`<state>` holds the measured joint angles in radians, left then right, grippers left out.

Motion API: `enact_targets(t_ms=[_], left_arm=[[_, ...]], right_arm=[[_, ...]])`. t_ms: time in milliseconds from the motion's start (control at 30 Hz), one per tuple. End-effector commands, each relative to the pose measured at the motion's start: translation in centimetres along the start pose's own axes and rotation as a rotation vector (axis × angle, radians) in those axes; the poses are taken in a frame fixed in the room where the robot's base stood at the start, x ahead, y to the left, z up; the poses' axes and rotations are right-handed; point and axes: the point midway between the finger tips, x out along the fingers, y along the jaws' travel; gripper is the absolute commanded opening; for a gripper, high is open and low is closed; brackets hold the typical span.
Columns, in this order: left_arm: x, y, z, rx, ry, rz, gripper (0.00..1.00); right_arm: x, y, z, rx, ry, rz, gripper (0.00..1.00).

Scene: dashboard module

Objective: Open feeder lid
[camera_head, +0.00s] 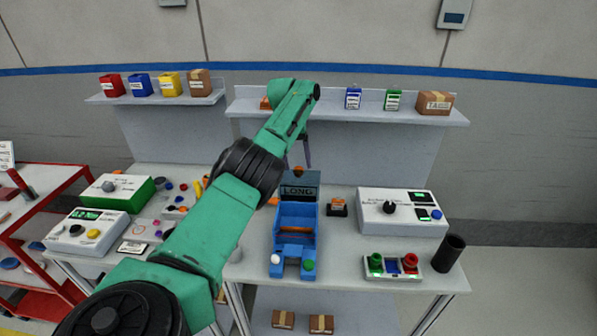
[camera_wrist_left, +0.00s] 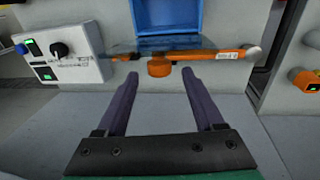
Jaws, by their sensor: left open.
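The blue feeder (camera_head: 283,240) stands on the workbench, with a white and a green button at its front. A dark see-through panel marked LONG (camera_head: 298,191), apparently its lid, stands tilted up at the back end. Inside the feeder an orange piece shows. In the left wrist view the blue feeder body (camera_wrist_left: 167,18) is at the top, with the dark panel's edge and an orange bar (camera_wrist_left: 195,55) below it. An orange knob (camera_wrist_left: 160,68) lies just ahead of and between my left fingertips (camera_wrist_left: 160,76), apparently not gripped. My left gripper is open. My right gripper is not in view.
A white control box (camera_head: 402,212) and a black cup (camera_head: 449,252) stand right of the feeder. A button panel (camera_head: 391,266) lies at the front right. A shelf (camera_head: 345,111) with small boxes is behind. Loose parts lie left, partly behind my arm.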

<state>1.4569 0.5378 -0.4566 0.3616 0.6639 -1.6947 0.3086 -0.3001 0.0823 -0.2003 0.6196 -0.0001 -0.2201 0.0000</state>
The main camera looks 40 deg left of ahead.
Motion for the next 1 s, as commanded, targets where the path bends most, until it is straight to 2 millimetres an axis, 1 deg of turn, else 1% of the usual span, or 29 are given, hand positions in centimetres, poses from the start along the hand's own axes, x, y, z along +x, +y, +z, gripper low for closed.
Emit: enact_targets(t_ms=[33,67,100,200,300,333,467,1000], left_arm=[[-2.0,0.1,-0.1,-0.001,0.003,0.0,0.69],[-3.0,0.1,-0.1,-0.001,0.003,0.001,0.69],[-4.8,0.1,-0.1,-0.001,0.001,-0.001,0.69],[-7.8,0.1,-0.2,-0.002,-0.002,-0.002,0.69],[-9.7,0.1,-0.2,-0.002,-0.004,-0.002,0.69],[-10.1,0.1,-0.2,-0.002,-0.004,-0.003,0.69],[-10.7,0.0,-0.1,-0.002,-0.006,-0.003,0.69],[-10.5,0.0,-0.1,-0.002,-0.006,-0.003,0.69]], right_arm=[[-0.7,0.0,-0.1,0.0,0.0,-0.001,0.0],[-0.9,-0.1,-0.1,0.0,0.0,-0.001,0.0],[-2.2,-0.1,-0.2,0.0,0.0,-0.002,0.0],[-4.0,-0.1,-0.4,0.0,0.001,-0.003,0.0],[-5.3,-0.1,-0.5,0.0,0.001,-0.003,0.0],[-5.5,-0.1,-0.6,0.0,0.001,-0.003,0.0],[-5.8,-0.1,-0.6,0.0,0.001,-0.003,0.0],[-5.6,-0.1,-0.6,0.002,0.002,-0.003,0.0]])
